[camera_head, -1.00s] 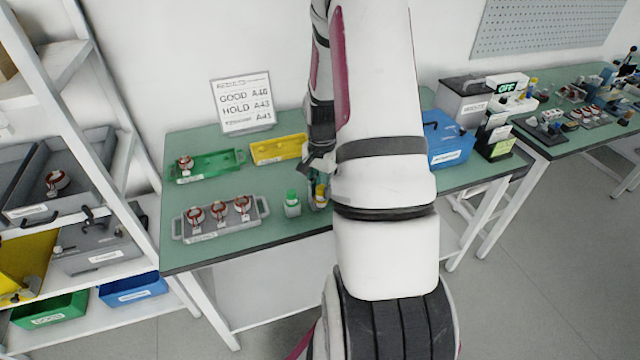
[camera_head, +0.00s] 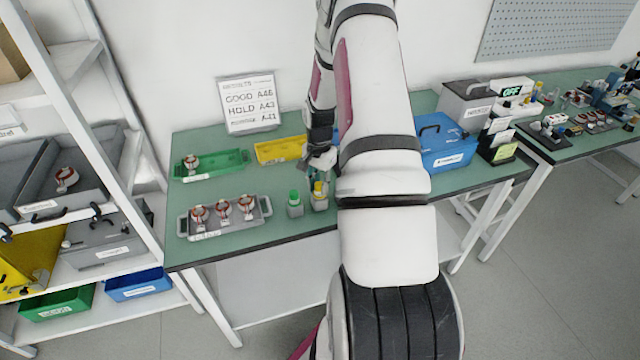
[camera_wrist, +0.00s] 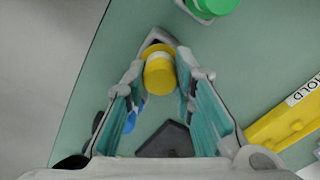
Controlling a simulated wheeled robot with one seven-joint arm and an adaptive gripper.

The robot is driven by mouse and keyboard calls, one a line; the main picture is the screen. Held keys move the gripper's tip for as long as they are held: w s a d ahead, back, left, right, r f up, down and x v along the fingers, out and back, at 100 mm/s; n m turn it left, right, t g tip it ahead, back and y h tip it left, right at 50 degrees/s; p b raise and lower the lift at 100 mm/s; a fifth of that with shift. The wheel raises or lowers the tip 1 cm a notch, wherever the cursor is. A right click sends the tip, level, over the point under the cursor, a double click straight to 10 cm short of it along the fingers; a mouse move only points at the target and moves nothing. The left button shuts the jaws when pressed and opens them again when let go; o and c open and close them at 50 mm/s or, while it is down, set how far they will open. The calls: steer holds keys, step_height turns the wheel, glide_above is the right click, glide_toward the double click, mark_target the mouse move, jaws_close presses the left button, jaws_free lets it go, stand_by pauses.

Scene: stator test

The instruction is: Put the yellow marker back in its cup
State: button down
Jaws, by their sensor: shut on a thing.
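The yellow marker (camera_wrist: 158,76) is between the two teal-padded fingers of my gripper (camera_wrist: 160,95), which is shut on it. In the wrist view its yellow end faces the camera, and the grey square rim of its cup (camera_wrist: 155,38) shows around its far side. In the head view my gripper (camera_head: 318,174) is right above the cup (camera_head: 319,204), with yellow of the marker (camera_head: 318,188) showing between them. I cannot tell how deep the marker's lower end is in the cup.
A green-topped marker in a similar cup (camera_head: 295,207) stands close to the left. A grey tray (camera_head: 266,206) with red-and-white parts lies further left. Yellow (camera_head: 280,150) and green (camera_head: 212,166) trays are behind. A blue box (camera_head: 448,142) stands right. The table's front edge is near.

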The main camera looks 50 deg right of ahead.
steer(key=shift+f, duration=0.2)
steer(key=shift+f, duration=0.25)
steer(key=c, duration=1.4)
jaws_free()
steer(key=shift+o, duration=0.2)
